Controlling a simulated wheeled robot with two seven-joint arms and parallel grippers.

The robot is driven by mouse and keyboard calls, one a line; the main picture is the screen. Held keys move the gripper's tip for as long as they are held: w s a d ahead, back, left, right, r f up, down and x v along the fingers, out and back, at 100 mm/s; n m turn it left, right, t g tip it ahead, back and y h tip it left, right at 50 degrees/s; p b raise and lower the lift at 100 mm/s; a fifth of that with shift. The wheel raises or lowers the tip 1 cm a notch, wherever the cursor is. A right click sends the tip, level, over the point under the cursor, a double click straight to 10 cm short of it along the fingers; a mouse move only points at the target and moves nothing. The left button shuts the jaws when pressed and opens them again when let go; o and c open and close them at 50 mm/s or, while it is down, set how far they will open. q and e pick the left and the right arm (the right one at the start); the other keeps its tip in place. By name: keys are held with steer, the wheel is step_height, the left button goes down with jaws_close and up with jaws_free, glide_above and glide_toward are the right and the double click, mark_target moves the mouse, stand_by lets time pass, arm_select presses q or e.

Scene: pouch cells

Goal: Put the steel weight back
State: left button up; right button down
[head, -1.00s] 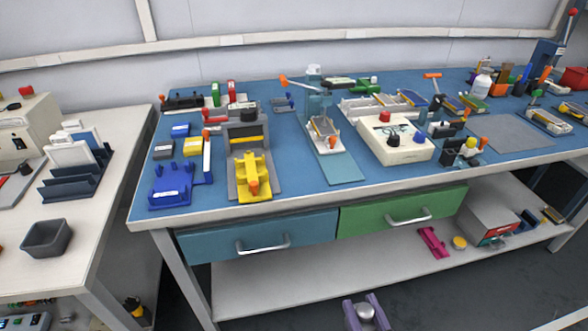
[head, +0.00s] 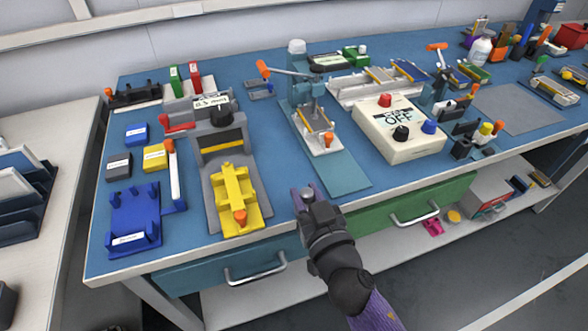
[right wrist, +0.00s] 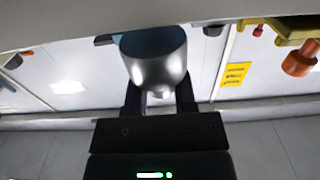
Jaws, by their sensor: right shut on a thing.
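My right gripper (head: 305,197) is shut on the steel weight (head: 307,191), a small grey metal piece that shows only in part at the fingertips in the head view. The gripper appears at the bench's front edge, between the yellow fixture (head: 236,195) and the teal plate (head: 345,176). In the right wrist view, the weight (right wrist: 155,62) is a shiny rounded cylinder between the dark fingers of the gripper (right wrist: 160,97). I cannot tell its height above the bench. My left gripper is not in view.
The bench (head: 92,240) has a blue top. A blue tray (head: 135,225) and small blocks lie at the left. A lever press (head: 306,100) stands behind the gripper, and a white control box (head: 405,145) to its right. Drawers (head: 420,205) are below the front edge.

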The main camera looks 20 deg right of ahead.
mark_target(308, 202)
steer(key=shift+w, duration=1.1)
steer(key=w, duration=0.4)
steer(key=shift+w+a+f+b, duration=0.1)
steer(key=shift+f+b, duration=0.2)
steer(key=shift+b, duration=0.1)
steer(key=shift+f, duration=0.2)
steer(key=c, duration=0.7)
jaws_free()
steer(key=shift+c, duration=0.2)
steer(key=o, duration=0.3)
steer(key=shift+r, duration=0.2)
steer(key=s, duration=1.1)
steer(key=shift+s+f+b, duration=0.1)
steer(key=shift+s+b, duration=0.2)
steer(key=shift+s, duration=0.1)
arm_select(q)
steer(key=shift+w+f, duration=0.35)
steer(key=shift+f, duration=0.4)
arm_select(e)
steer(key=shift+s+d, duration=0.2)
steer(key=shift+s, duration=0.1)
